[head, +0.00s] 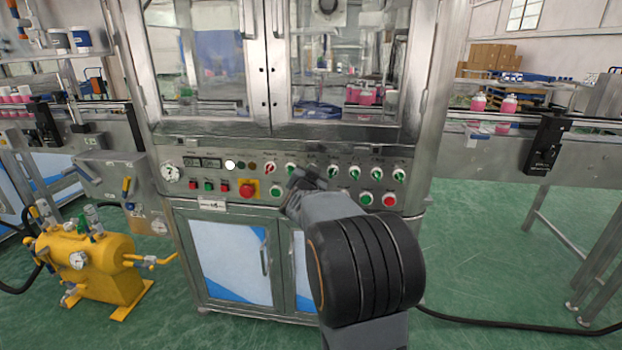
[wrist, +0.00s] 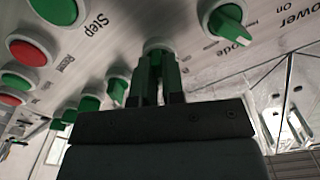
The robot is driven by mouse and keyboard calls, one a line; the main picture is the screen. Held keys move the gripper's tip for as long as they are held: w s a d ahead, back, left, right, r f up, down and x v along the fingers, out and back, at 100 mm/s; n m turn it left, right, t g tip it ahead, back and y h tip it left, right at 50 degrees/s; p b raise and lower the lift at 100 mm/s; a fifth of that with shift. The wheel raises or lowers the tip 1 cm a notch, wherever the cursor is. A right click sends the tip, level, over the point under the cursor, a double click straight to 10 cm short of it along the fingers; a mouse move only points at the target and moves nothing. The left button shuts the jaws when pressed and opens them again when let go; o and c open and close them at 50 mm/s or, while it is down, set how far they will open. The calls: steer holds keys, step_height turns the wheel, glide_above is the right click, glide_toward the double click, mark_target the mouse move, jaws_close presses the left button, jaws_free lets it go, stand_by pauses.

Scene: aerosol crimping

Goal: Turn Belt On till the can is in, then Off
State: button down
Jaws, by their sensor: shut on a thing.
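My gripper (head: 296,180) reaches the front panel of the crimping machine. In the wrist view its fingers (wrist: 156,80) are shut on a green selector knob (wrist: 155,46), the one beside the Mode knob (wrist: 224,24). The held knob's label and pointer are hidden, so I cannot read its name or setting. Pink cans (head: 509,104) stand on the conveyor (head: 470,128) at the right. More pink cans (head: 366,96) show behind the machine's glass. I cannot tell whether any can is moving.
Other green selector knobs (head: 355,173) line the panel to the right. Below are a green button (head: 365,198), a red button (head: 390,200) and a red emergency stop (head: 247,190). A yellow tank (head: 85,268) stands at the left. Green floor lies open at the right.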

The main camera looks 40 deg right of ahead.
steer(key=shift+m, duration=0.4)
steer(key=c, duration=1.2)
jaws_free()
steer(key=shift+p+v, duration=1.1)
steer(key=shift+v, duration=5.85)
steer(key=shift+r, duration=0.1)
